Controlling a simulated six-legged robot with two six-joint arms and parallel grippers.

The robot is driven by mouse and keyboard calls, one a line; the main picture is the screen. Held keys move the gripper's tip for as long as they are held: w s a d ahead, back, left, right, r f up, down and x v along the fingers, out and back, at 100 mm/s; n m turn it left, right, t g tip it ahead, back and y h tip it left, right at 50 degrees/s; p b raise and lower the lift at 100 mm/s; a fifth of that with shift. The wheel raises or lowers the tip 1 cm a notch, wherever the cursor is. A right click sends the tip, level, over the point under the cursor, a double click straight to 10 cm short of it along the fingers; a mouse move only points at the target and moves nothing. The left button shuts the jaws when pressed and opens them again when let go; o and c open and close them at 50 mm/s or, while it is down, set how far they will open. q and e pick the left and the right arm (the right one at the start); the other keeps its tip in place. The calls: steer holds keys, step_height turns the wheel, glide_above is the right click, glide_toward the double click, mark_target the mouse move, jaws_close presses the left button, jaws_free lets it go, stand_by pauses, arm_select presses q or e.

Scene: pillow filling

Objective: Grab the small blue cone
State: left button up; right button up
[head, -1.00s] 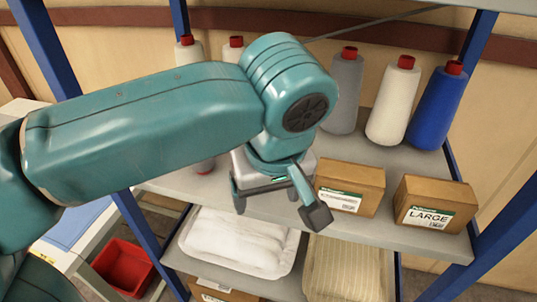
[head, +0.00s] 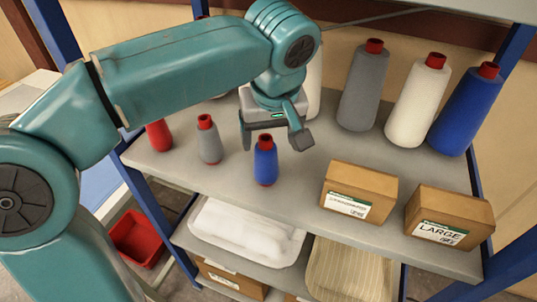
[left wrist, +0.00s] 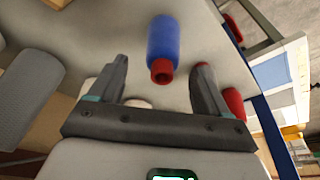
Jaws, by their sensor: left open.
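The small blue cone (head: 265,163) with a red top stands upright near the front edge of the shelf (head: 300,215). My left gripper (head: 278,140) is open and empty, just behind and above the small blue cone in the head view. In the left wrist view, the small blue cone (left wrist: 162,45) shows beyond and between the two open fingers of my left gripper (left wrist: 160,75), with no contact visible. My right gripper is in neither view.
A small grey cone (head: 208,140) and a small red cone (head: 158,134) stand to the left. Large grey (head: 361,90), white (head: 416,105) and blue (head: 464,115) cones stand at the right rear. Two cardboard boxes (head: 358,190) (head: 448,216) sit at the right front.

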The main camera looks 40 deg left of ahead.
mark_target(265, 138)
arm_select(q)
steer(key=shift+a+r, duration=0.1)
steer(key=shift+a, duration=0.2)
steer(key=shift+s+a+r, duration=0.15)
steer(key=shift+s+r, duration=0.1)
steer(key=x, duration=0.2)
steer(key=w+x, duration=0.1)
steer(key=x, duration=0.2)
steer(key=shift+w+a+f, duration=0.2)
steer(key=shift+s, duration=0.2)
steer(key=shift+s+d+r, duration=0.15)
steer(key=shift+s, duration=0.2)
steer(key=shift+w, duration=0.4)
steer(key=c, duration=1.2)
steer(key=shift+s, duration=0.2)
